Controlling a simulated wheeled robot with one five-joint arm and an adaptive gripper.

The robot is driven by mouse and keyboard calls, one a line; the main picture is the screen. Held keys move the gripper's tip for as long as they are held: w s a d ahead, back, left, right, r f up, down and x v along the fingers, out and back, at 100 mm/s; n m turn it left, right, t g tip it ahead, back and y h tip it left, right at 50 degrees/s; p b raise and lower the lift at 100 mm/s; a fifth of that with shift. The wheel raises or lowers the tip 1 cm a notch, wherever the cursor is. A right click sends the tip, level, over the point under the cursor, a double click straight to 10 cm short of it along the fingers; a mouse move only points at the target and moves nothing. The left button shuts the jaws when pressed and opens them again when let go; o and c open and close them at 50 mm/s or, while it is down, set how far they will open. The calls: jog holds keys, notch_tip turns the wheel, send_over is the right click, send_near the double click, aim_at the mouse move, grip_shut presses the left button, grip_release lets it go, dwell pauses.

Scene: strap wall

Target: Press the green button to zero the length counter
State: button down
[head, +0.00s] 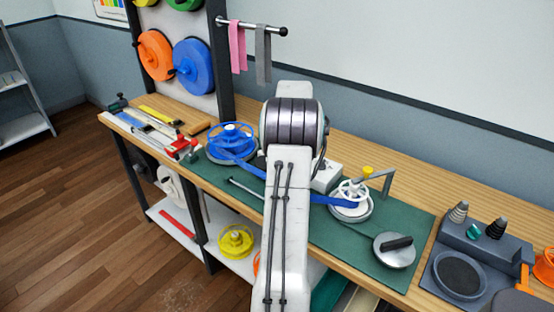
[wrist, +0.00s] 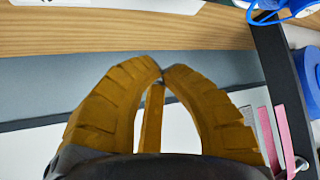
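No green button can be made out in either view. A small white box (head: 327,177) stands on the bench mat just right of my arm and is partly hidden by it; I cannot tell whether it is the length counter. A blue strap (head: 252,170) runs from a blue reel (head: 232,140) behind my arm to a white reel (head: 350,202). My gripper (wrist: 161,71) has its yellow-brown fingertips together, with a thin yellow bar showing between the fingers that I cannot identify. The gripper is hidden behind my arm in the head view.
The green mat (head: 412,222) lies on the wooden bench. A bent metal arm with a yellow knob (head: 367,171) and a crank disc (head: 395,252) are to the right. Pink strap (head: 237,48) hangs from a rod; orange and blue wall reels are left.

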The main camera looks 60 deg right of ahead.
jog(key=shift+d+f, duration=0.15)
jog(key=shift+d, duration=0.05)
jog(key=shift+f, duration=0.1)
dwell(0.4)
notch_tip(320, 180, down, 8)
jog(key=b, duration=0.4)
jog(key=shift+w+r+b, duration=0.1)
jog(key=shift+r+b, duration=0.1)
jog(key=shift+b, duration=0.2)
jog(key=shift+f+b, duration=0.55)
jog(key=shift+b, duration=0.2)
jog(key=shift+f, duration=0.1)
dwell(0.7)
jog(key=shift+f+b, duration=0.3)
jog(key=shift+b, duration=0.15)
